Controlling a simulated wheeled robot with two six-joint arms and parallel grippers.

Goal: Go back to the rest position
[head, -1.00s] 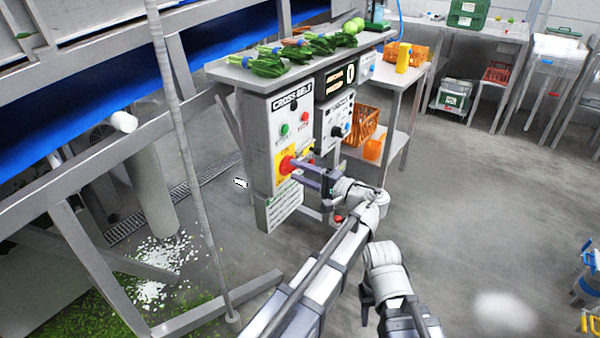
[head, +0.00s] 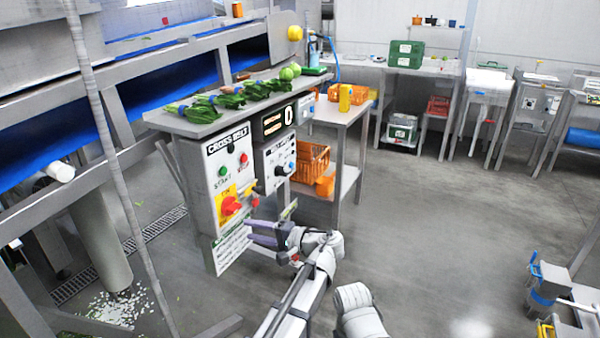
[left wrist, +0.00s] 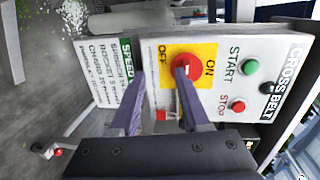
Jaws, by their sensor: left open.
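My left gripper (head: 252,233) is open and empty in front of the grey control cabinet marked CROSS BELT (head: 199,218). Its two fingers also show in the left wrist view (left wrist: 160,80). The red rotary switch (head: 231,206) on its yellow plate sits just beyond and above the fingertips in the head view, and the gripper looks clear of it. In the left wrist view the switch (left wrist: 186,66) lies ahead, between the OFF and ON labels. The green START button (left wrist: 251,67) and red STOP button (left wrist: 237,105) are beside it. My right gripper is not seen.
Bunches of greens (head: 232,101) lie on the steel shelf (head: 182,124) above the cabinet. A slanted pole (head: 120,180) is at left. Open floor (head: 430,220) spreads to the right.

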